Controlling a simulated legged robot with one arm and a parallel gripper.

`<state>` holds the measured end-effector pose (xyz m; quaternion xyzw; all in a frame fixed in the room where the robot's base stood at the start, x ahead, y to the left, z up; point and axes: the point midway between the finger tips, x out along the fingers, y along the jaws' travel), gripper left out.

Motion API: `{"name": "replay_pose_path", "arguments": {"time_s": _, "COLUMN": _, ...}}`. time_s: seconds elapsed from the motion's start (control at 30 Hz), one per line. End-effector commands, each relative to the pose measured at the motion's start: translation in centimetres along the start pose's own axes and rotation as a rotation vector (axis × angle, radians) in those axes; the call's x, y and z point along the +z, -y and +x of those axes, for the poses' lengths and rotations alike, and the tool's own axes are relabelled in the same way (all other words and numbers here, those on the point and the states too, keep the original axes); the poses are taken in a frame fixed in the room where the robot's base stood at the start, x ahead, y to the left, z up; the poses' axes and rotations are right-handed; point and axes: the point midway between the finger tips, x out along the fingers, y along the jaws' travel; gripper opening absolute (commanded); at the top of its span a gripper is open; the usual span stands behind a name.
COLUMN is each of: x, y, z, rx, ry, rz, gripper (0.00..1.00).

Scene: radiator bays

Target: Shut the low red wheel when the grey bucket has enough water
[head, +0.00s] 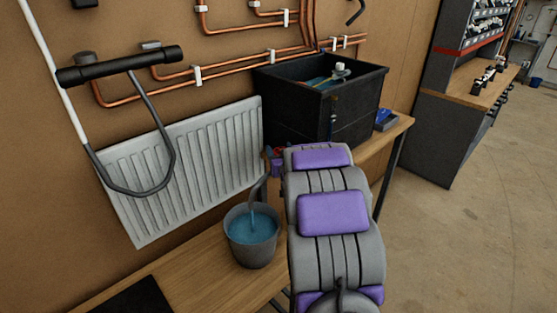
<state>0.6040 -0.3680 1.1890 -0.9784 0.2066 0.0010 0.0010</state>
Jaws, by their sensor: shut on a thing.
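The grey bucket (251,252) stands upright on the wooden bench below the radiator. Blue water (252,229) fills it to a little below the rim. A thin stream falls into it from a dark spout (259,189). The low red wheel (279,150) shows only as a small bit of red beside the black tank's lower left corner. My gripper (276,164) is at the wheel, shut on it, mostly hidden behind my purple and grey arm. The wheel's turn position cannot be seen.
A black tank (293,108) with water and a white float stands on the bench (178,274). A white radiator (200,150) and copper pipes (222,69) are on the wall. A dark cabinet (436,135) is at right, with open floor before it.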

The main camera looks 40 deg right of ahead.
Motion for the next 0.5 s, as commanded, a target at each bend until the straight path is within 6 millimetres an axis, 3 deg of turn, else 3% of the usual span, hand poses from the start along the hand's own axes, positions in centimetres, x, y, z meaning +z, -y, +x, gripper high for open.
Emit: {"name": "replay_pose_path", "arguments": {"time_s": 0.5, "x": -0.01, "y": -0.35, "z": 0.01, "rx": 0.268, "ry": 0.000, "rz": -0.001, "gripper": 0.33}}
